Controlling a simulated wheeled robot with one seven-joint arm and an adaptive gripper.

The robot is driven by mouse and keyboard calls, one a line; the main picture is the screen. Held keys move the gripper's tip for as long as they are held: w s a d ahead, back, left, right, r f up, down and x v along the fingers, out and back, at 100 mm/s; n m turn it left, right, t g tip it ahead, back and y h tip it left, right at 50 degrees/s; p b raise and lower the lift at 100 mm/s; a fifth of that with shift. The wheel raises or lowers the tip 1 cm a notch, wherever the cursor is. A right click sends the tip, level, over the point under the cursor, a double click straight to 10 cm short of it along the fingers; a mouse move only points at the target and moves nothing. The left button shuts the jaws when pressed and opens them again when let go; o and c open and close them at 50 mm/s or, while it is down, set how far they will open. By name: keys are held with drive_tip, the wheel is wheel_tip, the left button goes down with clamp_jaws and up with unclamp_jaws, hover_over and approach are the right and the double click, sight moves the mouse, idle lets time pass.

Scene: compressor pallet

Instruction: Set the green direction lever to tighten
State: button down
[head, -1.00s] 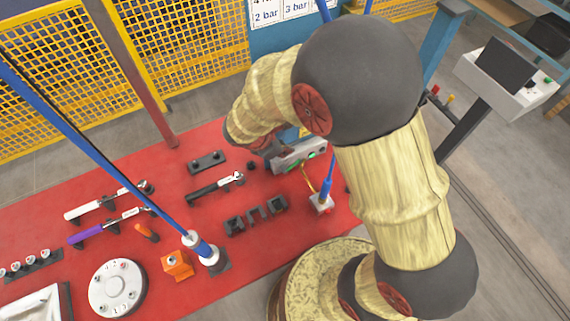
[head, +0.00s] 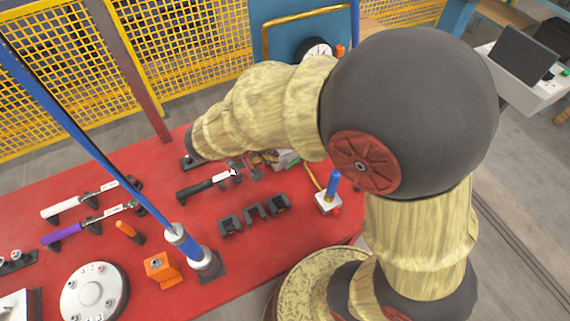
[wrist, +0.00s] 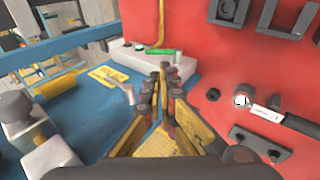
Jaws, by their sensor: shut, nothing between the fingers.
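A small green bar (wrist: 163,52) lies on the light grey block (wrist: 130,58) beyond my fingertips in the wrist view. It is the only green part near my gripper; I cannot tell whether it is the direction lever or how it is set. My gripper (wrist: 161,72) is shut and empty, its fingertips in front of the block and apparently short of the green bar. In the head view the grey block (head: 287,158) is partly hidden by my arm, and the gripper shows only in part.
A black-handled wrench (head: 205,185) lies on the red table (head: 130,262), with black brackets (head: 252,213) before it. A blue-topped post (head: 330,192) stands to the right. Wrenches with white (head: 62,209) and purple (head: 62,234) handles lie left. A blue surface (wrist: 85,125) lies left of my gripper.

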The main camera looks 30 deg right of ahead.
sight(295, 160)
drive_tip(key=shift+f, duration=0.1)
idle(0.4)
drive_tip(key=b+x, duration=0.4)
drive_tip(key=x, duration=0.9)
drive_tip(key=shift+d+f, duration=0.15)
drive_tip(key=shift+f, duration=0.05)
drive_tip(key=shift+w+d+f, duration=0.1)
drive_tip(key=shift+d, duration=0.05)
